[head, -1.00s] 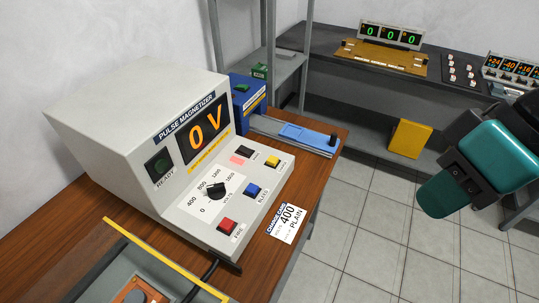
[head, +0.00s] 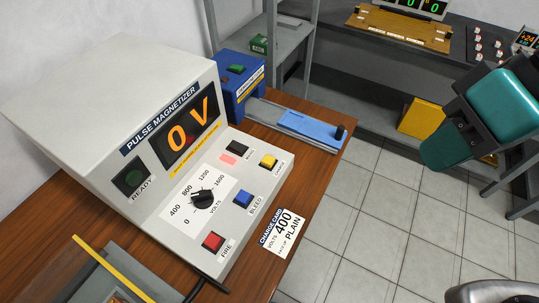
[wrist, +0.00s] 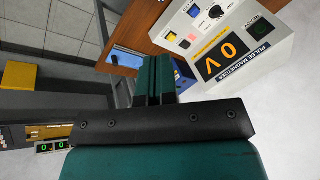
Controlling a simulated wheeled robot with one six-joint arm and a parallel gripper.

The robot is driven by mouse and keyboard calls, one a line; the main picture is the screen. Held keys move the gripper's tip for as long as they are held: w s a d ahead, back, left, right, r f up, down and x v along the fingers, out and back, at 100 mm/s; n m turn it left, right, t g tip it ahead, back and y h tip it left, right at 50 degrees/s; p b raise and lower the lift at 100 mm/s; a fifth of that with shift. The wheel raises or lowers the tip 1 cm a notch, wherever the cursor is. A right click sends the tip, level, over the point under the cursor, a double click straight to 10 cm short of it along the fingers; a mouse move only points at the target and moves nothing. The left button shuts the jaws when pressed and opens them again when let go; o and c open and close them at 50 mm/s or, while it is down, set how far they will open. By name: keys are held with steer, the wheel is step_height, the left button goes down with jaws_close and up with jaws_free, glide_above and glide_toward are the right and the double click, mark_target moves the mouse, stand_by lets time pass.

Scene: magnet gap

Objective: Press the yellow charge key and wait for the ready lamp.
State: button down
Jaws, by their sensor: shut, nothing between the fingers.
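The pulse magnetizer (head: 110,95) stands on the wooden bench with its display (head: 187,133) reading 0 V in orange. The yellow charge key (head: 268,161) is at the back right of its sloped panel, and appears small in the wrist view (wrist: 171,37). The ready lamp (head: 133,178) is dark green and looks unlit. A volts dial (head: 203,199), a blue bleed key (head: 243,199) and a red fire key (head: 213,241) share the panel. My gripper (head: 432,158) is shut and empty, in the air to the right of the bench, well apart from the key. Its fingers are together in the wrist view (wrist: 153,75).
A charge card (head: 281,232) reading 400 volts, plain, lies right of the panel. A blue device (head: 310,129) with a slide lies behind. Grey shelving (head: 300,45) and a rear bench with instruments stand beyond. Tiled floor (head: 355,230) lies open at right.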

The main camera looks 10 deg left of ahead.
steer(key=w+a+f+m+t+y+p, duration=0.15)
steer(key=w+a+f+m, duration=0.35)
steer(key=w+a+m, duration=0.55)
steer(key=m+t+y+p, duration=0.1)
steer(key=m+t+p, duration=0.25)
steer(key=m, duration=0.95)
glide_above(268, 161)
step_height(268, 161, down, 10)
steer(key=shift+a+r+n+b, duration=0.1)
steer(key=shift+n+b, duration=0.15)
steer(key=shift+b, duration=0.15)
steer(key=shift+y, duration=0.25)
step_height(268, 161, down, 9)
steer(key=b, duration=0.6)
steer(key=shift+r+b, duration=0.1)
steer(key=shift+b, duration=0.25)
steer(key=shift+f+b, duration=0.35)
steer(key=shift+f, duration=0.05)
